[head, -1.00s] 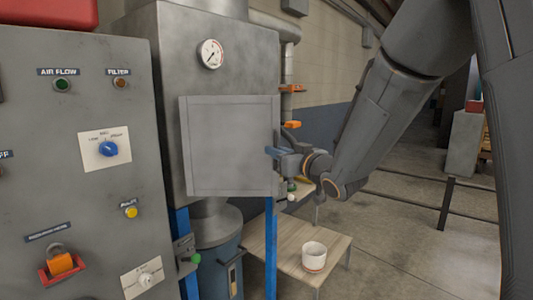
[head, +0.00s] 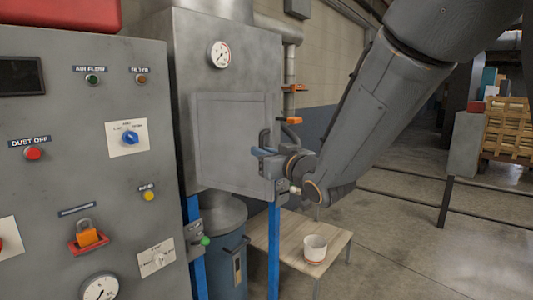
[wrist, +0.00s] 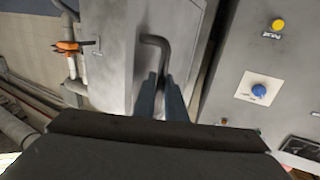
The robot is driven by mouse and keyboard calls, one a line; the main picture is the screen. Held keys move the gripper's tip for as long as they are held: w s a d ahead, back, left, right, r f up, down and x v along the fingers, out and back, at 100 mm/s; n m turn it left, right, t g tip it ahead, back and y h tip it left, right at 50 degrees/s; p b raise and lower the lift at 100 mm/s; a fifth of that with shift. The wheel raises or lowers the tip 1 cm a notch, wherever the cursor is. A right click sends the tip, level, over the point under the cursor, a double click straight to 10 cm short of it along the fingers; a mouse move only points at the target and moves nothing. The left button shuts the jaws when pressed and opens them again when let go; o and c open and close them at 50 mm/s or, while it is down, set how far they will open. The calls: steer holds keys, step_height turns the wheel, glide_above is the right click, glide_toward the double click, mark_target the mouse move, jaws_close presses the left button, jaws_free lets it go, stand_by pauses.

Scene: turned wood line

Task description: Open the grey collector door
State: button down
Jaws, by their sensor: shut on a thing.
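The grey collector door (head: 225,145) is a square panel on the front of the grey collector cabinet, below a round gauge. A dark bent handle (head: 264,138) shows near its right side. My gripper (head: 263,158), with blue-grey fingers, is at that handle and shut on it. In the wrist view, the handle (wrist: 155,42) rises from between the two fingers of my gripper (wrist: 160,85), and its lower part is hidden by them. I cannot tell for sure whether the door stands slightly ajar.
A grey control panel (head: 60,180) with buttons, dials and an orange padlock (head: 87,238) stands close at the left. A wooden table (head: 275,258) with a white cup (head: 314,249) is below the door.

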steer(key=shift+a+r, duration=0.15)
steer(key=shift+a, duration=0.05)
steer(key=c, duration=1.8)
jaws_free()
steer(key=shift+a, duration=0.15)
steer(key=shift+s+d, duration=0.15)
steer(key=shift+d, duration=0.2)
steer(key=b+v, duration=0.1)
steer(key=v, duration=0.6)
steer(key=shift+s, duration=0.15)
